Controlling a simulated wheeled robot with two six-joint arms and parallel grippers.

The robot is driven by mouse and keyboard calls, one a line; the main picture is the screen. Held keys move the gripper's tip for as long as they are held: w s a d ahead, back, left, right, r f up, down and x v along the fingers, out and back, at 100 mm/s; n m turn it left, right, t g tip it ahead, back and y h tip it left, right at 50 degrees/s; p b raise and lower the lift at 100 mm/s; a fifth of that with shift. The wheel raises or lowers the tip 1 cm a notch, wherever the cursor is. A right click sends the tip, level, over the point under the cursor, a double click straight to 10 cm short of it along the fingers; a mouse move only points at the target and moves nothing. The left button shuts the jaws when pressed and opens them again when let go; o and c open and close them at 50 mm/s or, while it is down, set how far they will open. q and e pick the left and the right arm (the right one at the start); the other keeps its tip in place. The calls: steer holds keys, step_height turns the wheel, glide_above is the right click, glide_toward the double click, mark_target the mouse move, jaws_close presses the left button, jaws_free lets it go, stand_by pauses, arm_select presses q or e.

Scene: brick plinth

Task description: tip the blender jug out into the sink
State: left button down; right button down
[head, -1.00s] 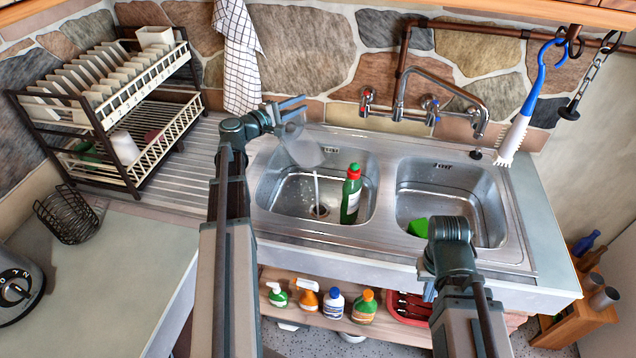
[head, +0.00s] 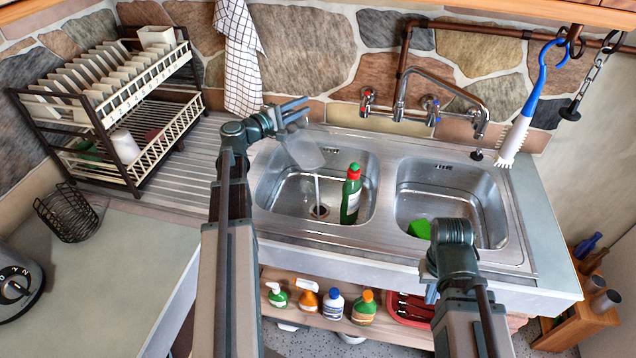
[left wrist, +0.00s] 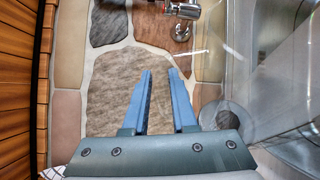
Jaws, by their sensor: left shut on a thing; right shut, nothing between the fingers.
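The clear blender jug (head: 305,152) hangs tilted over the left sink basin (head: 275,200), mouth low. A thin pale stream falls from it towards the basin's drain. My left gripper (head: 294,108) is shut on the jug, above the basin's back left. In the left wrist view its blue fingers (left wrist: 160,105) point at the stone wall, and the see-through jug (left wrist: 275,75) fills the right side. How the fingers meet the jug's handle is unclear. My right gripper (head: 430,292) is shut and empty, low at the sink's front edge, partly hidden by its wrist.
A green bottle with a red cap (head: 351,193) stands in the left basin. A green sponge (head: 419,228) lies in the right basin. The tap (head: 440,85) is behind. A dish rack (head: 115,110), wire basket (head: 66,213) and blender base (head: 18,285) are at left.

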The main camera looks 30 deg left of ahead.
arm_select(q)
steer(key=shift+s+d+r, duration=0.1)
steer(key=shift+s+d, duration=0.1)
steer(key=shift+d, duration=0.05)
arm_select(e)
steer(key=shift+d, duration=0.1)
